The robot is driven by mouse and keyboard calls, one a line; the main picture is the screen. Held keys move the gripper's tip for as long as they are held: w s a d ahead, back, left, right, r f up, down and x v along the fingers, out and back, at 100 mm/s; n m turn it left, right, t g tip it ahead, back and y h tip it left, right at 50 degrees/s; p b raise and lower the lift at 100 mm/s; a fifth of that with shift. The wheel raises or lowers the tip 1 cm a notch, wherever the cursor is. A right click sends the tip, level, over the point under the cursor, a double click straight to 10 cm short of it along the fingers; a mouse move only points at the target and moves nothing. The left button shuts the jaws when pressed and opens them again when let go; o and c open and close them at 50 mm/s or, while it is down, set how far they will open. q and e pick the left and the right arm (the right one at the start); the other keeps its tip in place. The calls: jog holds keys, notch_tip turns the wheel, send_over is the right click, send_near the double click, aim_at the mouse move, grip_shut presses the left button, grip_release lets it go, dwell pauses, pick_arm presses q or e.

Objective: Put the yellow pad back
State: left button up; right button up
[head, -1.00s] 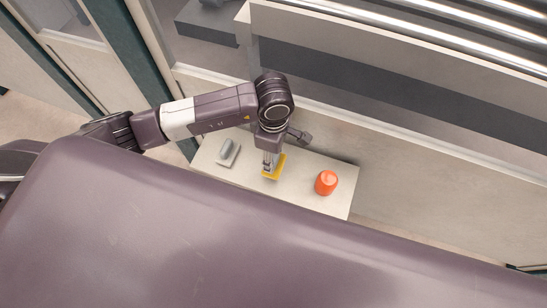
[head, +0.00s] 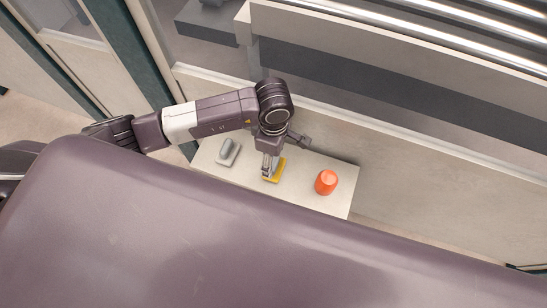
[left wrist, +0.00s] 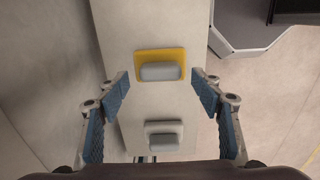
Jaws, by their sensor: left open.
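The yellow pad (head: 280,165) lies on a pale table (head: 308,197), partly hidden by my left gripper in the head view. In the left wrist view the yellow pad (left wrist: 160,53) has a grey rounded block on top, like a grip. My left gripper (head: 268,172) points down over the pad. In the left wrist view its fingers (left wrist: 161,88) are spread wide on either side of the pad's near part, with nothing between them touching. My right gripper is not in view.
A whitish pad with a similar grey block (head: 228,152) lies left of the yellow one; it also shows in the left wrist view (left wrist: 163,136). An orange rounded object (head: 326,182) stands on the right of the table. A machine panel (head: 285,115) rises behind the table.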

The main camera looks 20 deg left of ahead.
aim_at(274, 162)
pick_arm(q)
notch_tip(274, 162, up, 11)
jog(key=b, duration=0.1)
jog(key=shift+f, duration=0.15)
jog(key=shift+s, duration=0.15)
dwell(0.4)
